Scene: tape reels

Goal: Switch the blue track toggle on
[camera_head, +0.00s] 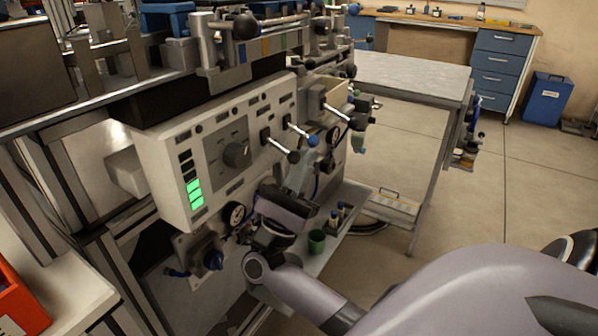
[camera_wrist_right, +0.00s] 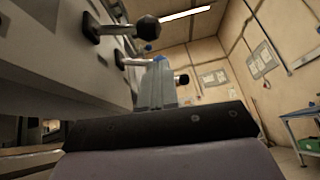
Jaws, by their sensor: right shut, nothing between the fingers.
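The blue track toggle is a metal lever with a blue ball tip (camera_head: 313,140), on the sloping front panel (camera_head: 170,150). Its lever points out and down to the right. The gripper hides part of the panel's lower right. My left gripper is not in view.
A dark-tipped lever (camera_head: 293,156) stands left of the blue one, and another dark-tipped lever (camera_head: 358,122) to its right. A green cup (camera_head: 317,241) stands on a low shelf. Open floor lies right.

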